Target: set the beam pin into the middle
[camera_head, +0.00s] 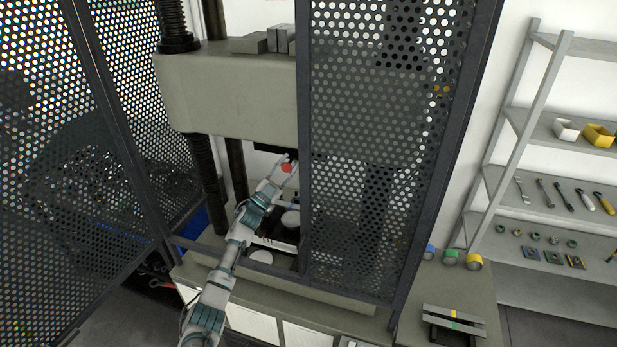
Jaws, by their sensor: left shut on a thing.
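My left arm reaches through the open front of the mesh guard into the testing frame. My left gripper (284,162) is shut on a small piece with a red round face (287,168), which I take to be the beam pin. It holds the piece below the thick grey crosshead (235,95), beside the edge of the mesh panel. The fingertips and the rest of the piece are too small to make out well. Below the gripper, a pale round part (291,219) shows partly behind the arm and panel. My right gripper is not in view.
Perforated guard panels stand at left (150,130) and right (375,130) of the opening. A bench at right holds blue, green and yellow banded pieces (451,257) and flat grey bars (455,322). A shelf rack (545,215) with tools stands far right.

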